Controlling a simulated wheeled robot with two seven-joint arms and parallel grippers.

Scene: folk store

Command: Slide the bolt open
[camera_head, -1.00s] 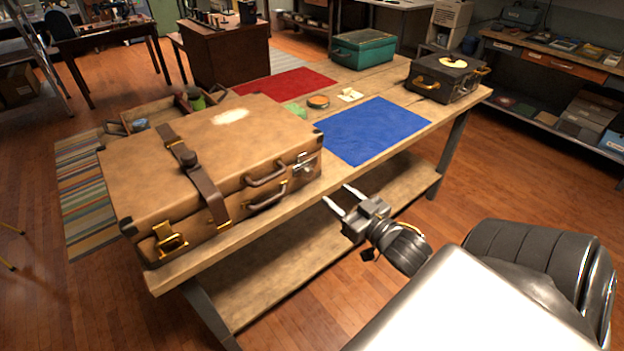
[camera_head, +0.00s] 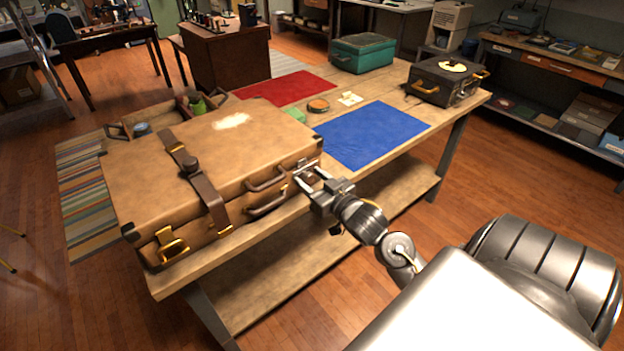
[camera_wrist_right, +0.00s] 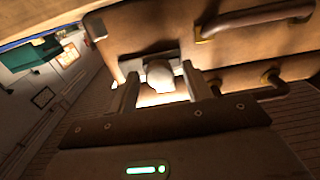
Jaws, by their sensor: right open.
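A large tan suitcase (camera_head: 235,150) lies on the wooden workbench (camera_head: 290,208). A metal bolt sits on its front face near the right corner, and its rounded knob (camera_wrist_right: 159,76) shows in the right wrist view. My right gripper (camera_head: 305,175) is at this bolt. In the right wrist view the two fingers (camera_wrist_right: 158,90) are apart, one on each side of the knob. I cannot tell whether they touch it. In the head view the gripper covers most of the bolt. My left gripper is not in view.
Suitcase handles (camera_head: 268,204) stick out left of my right gripper. A strap (camera_head: 200,185) crosses the lid. A blue cloth (camera_head: 370,133), a red cloth (camera_head: 285,88), a teal case (camera_head: 362,52) and a black case (camera_head: 445,82) lie further along the bench.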

